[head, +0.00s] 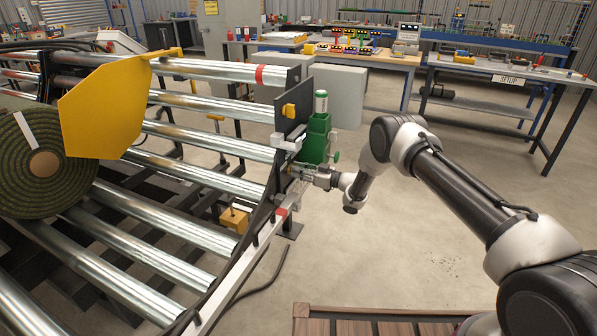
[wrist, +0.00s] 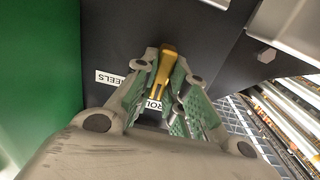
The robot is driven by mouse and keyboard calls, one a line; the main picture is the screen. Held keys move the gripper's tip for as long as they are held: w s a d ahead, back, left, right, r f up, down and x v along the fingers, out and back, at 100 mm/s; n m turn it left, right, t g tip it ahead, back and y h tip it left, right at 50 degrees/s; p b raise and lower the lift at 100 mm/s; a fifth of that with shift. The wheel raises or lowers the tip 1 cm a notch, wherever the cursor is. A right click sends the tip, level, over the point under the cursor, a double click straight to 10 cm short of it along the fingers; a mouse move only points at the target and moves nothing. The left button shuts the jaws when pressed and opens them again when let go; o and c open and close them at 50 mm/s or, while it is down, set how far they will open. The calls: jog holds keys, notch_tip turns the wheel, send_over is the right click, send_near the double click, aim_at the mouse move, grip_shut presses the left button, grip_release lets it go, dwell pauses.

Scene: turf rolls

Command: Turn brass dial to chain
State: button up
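The brass dial (wrist: 163,66) is a yellow, elongated handle on a dark panel (wrist: 215,45) in the wrist view. My gripper (wrist: 166,72) reaches in from below, with one green-padded finger on each side of the dial. The fingertips press close against it with no clear gap. In the head view my gripper (head: 296,171) is at the machine's end plate, and the dial cannot be made out there. No chain label is visible.
The machine has long steel rollers (head: 225,110), a turf roll (head: 40,160) and a yellow plate (head: 105,108). A green housing (head: 317,138) stands right beside my gripper. Workbenches (head: 375,58) line the back. The concrete floor behind my arm is mostly clear.

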grip_shut()
jog(key=shift+s+f+n, duration=0.1)
jog(key=shift+n, duration=2.15)
jog(key=shift+s+n, duration=0.1)
jog(key=shift+n, duration=2.15)
jog(key=o, duration=0.7)
grip_release()
jog(key=shift+o, duration=0.2)
jog(key=v, duration=1.2)
